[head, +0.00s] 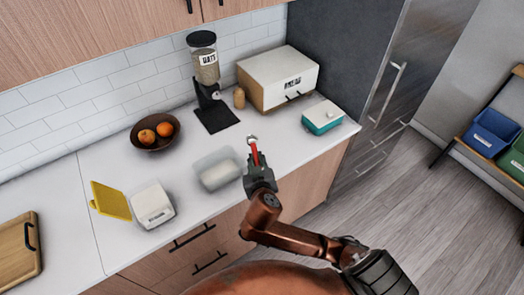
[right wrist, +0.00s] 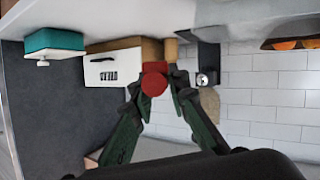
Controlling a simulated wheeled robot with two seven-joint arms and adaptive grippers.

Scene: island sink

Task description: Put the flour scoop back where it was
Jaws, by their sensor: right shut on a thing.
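The scoop (head: 254,153) has a red handle and a small metallic head at its far end. My right gripper (head: 257,170) is shut on it and holds it over the counter, just right of an open translucent bin (head: 205,162) with white contents. In the right wrist view, the red end of the scoop (right wrist: 154,82) sits between the fingertips (right wrist: 157,88); the rest of it is hidden. A white container (head: 152,208) with a raised yellow lid (head: 110,201) stands left of the bin. My left gripper is not in view.
Behind are a fruit bowl (head: 140,141), an oats dispenser (head: 204,65), a small tan jar (head: 239,98) and a bread box (head: 275,85). A teal box (head: 322,120) stands at the right. A cutting board (head: 15,255) lies far left.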

